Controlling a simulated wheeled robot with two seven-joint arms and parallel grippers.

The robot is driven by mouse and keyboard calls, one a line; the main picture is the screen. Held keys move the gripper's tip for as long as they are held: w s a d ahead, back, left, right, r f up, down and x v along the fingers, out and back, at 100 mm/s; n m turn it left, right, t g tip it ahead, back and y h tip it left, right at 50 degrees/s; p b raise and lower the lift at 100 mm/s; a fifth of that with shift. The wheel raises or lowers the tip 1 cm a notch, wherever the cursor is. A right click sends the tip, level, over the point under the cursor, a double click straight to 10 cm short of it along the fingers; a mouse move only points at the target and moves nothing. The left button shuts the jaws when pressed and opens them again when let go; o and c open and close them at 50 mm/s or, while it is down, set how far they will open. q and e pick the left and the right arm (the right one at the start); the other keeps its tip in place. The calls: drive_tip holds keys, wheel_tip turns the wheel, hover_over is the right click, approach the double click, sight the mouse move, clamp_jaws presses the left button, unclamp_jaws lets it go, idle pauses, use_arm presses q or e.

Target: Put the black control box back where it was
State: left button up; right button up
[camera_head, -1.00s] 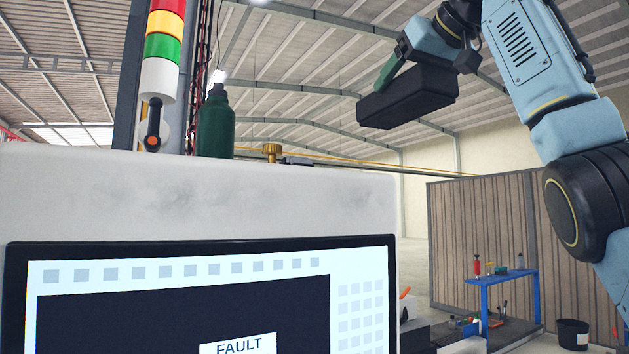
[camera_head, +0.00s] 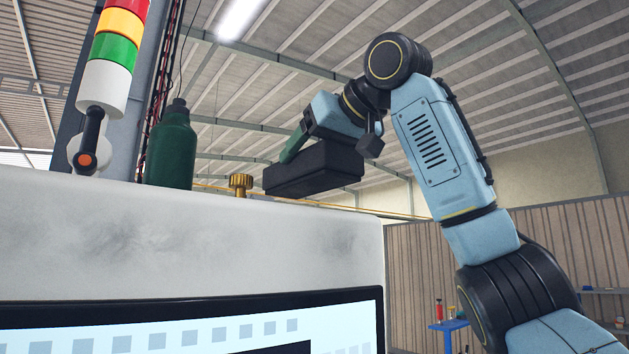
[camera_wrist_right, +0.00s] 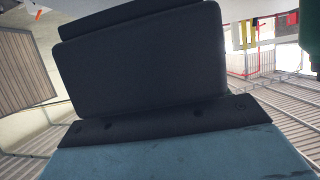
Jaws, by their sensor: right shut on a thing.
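The black control box (camera_head: 318,168) is a long dark block held up in the air by my right gripper (camera_head: 298,146). In the head view it appears at the right end of the white cabinet top (camera_head: 200,225), just right of the brass knob (camera_head: 240,185). The cabinet's edge lies below it in the picture; I cannot tell whether the box is over the top or behind it. In the right wrist view the black box (camera_wrist_right: 140,60) fills the middle and hides the fingertips. My left gripper is not in view.
A dark green bottle (camera_head: 170,147) and a signal tower (camera_head: 112,45) with red, yellow and green bands stand at the left of the cabinet top. A screen (camera_head: 190,330) is on the cabinet front. A blue table (camera_head: 448,327) stands far off at the lower right.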

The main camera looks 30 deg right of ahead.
sight(315, 180)
drive_tip(key=shift+s+f, duration=0.1)
drive_tip(key=shift+s, duration=0.05)
drive_tip(key=shift+f, duration=0.3)
wheel_tip(315, 180, down, 3)
drive_tip(key=shift+r, duration=0.15)
drive_tip(key=shift+f, duration=0.2)
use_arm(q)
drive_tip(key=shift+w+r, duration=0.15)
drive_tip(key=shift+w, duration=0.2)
use_arm(e)
drive_tip(key=o, duration=1.3)
drive_tip(key=shift+f, duration=0.15)
